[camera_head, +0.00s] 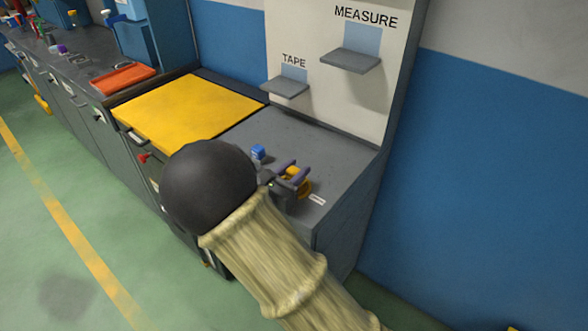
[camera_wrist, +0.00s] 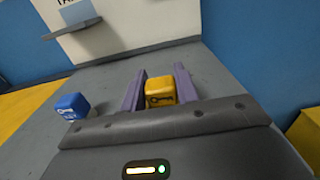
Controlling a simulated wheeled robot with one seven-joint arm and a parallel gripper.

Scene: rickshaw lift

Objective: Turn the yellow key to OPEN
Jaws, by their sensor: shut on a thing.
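The yellow key is a yellow block with a dark key symbol, seen in the wrist view (camera_wrist: 160,91) between the two purple fingers of my gripper (camera_wrist: 160,70). My gripper is shut on it. In the head view my gripper (camera_head: 297,169) is low over the grey counter, with yellow parts of the key (camera_head: 304,187) showing between and beside the fingers. My wrist and forearm hide the near side. No OPEN mark can be read; a small white label (camera_head: 317,199) lies on the counter just right of the key, its text too small to read.
A blue block with a key symbol (camera_wrist: 73,107) stands left of my gripper; it also shows in the head view (camera_head: 258,152). A yellow mat (camera_head: 185,108) covers the bench to the left. A panel with TAPE (camera_head: 286,86) and MEASURE (camera_head: 349,60) shelves rises behind.

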